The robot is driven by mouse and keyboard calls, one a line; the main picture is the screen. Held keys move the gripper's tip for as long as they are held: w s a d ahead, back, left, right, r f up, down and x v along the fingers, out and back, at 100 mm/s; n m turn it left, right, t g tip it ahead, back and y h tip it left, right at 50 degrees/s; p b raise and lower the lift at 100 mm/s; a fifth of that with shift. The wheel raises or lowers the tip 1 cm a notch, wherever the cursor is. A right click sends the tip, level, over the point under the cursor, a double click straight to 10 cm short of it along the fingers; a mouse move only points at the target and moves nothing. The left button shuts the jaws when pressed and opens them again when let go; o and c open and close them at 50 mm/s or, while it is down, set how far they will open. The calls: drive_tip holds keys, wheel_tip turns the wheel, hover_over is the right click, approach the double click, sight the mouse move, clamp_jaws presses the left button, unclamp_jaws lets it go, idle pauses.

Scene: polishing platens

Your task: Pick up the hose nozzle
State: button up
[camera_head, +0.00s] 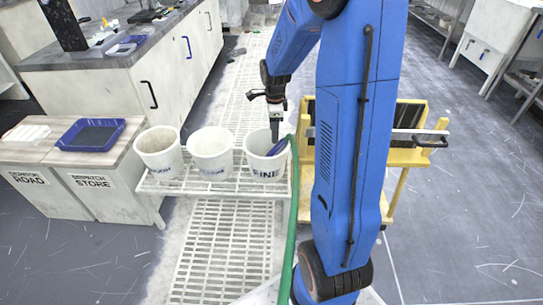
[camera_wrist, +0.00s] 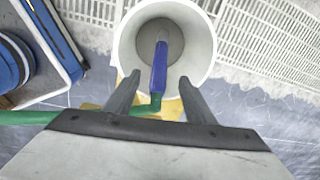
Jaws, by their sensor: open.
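The hose nozzle (camera_head: 277,148) is blue and leans in the white bucket marked FINE (camera_head: 266,168). In the wrist view the nozzle (camera_wrist: 160,68) points into the bucket (camera_wrist: 125,50) and its hose end lies over the rim. A green hose (camera_head: 291,215) runs from it; the hose also shows in the wrist view (camera_wrist: 25,117). My gripper (camera_head: 274,124) is above the bucket, pointing down. In the wrist view my gripper (camera_wrist: 159,79) is open, with one finger on each side of the nozzle. I cannot tell how far above the nozzle the fingertips are.
Two more white buckets (camera_head: 211,153) (camera_head: 159,152) stand to the left on a white slatted shelf (camera_head: 220,187). A yellow cart (camera_head: 400,185) is on the right, partly behind my arm. Cabinets with a blue tray (camera_head: 68,139) are at left.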

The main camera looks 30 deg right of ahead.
sight(273, 153)
drive_tip(key=f, duration=0.9)
drive_tip(key=w+f, duration=0.1)
drive_tip(key=f, duration=0.3)
drive_tip(key=shift+w+d+f, duration=0.1)
drive_tip(key=shift+d+f, duration=0.1)
clamp_jaws()
